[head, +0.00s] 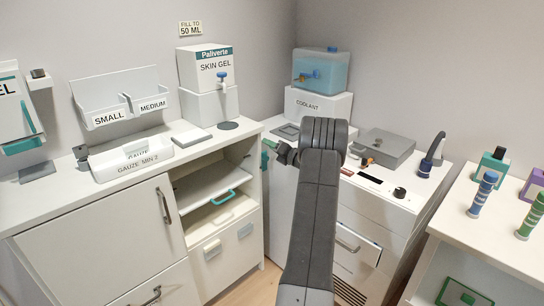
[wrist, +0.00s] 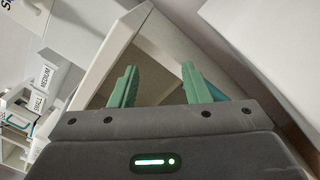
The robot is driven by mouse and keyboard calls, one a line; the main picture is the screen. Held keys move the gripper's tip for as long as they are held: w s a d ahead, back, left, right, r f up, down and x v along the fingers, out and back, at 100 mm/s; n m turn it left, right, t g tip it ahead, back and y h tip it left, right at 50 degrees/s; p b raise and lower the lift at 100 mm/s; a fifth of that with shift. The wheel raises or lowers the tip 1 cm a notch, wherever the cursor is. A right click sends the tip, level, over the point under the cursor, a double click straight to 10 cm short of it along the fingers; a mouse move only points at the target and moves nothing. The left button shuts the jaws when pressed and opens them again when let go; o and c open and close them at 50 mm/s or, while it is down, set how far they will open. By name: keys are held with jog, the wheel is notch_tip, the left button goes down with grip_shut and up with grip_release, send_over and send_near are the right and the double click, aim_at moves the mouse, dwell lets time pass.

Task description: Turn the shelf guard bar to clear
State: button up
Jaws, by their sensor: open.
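My gripper (head: 267,152) is at the right side of the open shelf cabinet (head: 257,185) in the head view, with its green fingers partly hidden behind my own wrist. In the wrist view my gripper (wrist: 158,78) is open, with a clear gap between the fingers and nothing held. Beyond the fingers is a pale frame edge (wrist: 108,52) around a shaded opening. I cannot single out the shelf guard bar for certain in either view. Inside the cabinet, a white shelf tray (head: 198,190) with a teal handle (head: 224,197) sticks out.
A skin gel dispenser (head: 207,80) and gauze bin (head: 130,160) stand on the counter above. A coolant tank (head: 321,70) and grey box (head: 384,148) stand behind my arm. The right-hand table (head: 490,240) holds blue and green handled tools.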

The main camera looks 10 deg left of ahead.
aim_at(268, 159)
notch_tip(268, 159, up, 3)
jog(key=shift+f, duration=0.1)
dwell(0.4)
notch_tip(268, 159, down, 10)
jog(key=shift+b, duration=0.55)
jog(key=shift+s, duration=0.1)
jog(key=shift+a, duration=0.1)
jog(key=shift+w, duration=0.2)
